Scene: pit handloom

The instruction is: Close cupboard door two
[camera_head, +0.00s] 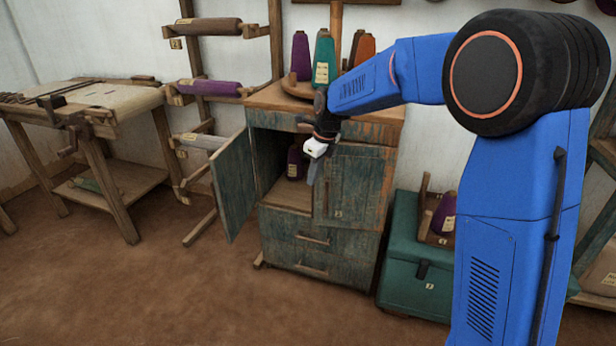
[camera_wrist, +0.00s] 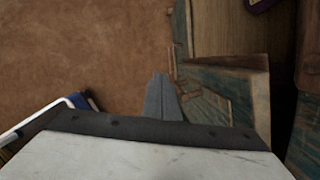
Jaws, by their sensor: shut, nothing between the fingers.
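The weathered teal cupboard (camera_head: 318,245) stands in the middle of the head view. Its left door (camera_head: 234,185) is swung wide open to the left, showing the inside. My gripper (camera_head: 312,180) is shut and empty, in front of the cupboard between the opening and the right door. Whether it touches the right door cannot be told. In the wrist view, the shut fingers (camera_wrist: 163,98) point past teal woodwork (camera_wrist: 225,90), with floor on the left.
A purple cone (camera_head: 294,162) stands inside the cupboard. Several cones, including a teal one (camera_head: 324,60), stand on top. A green chest (camera_head: 413,265) is close on the right, a wooden rack (camera_head: 200,140) behind on the left. The front floor (camera_head: 150,290) is clear.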

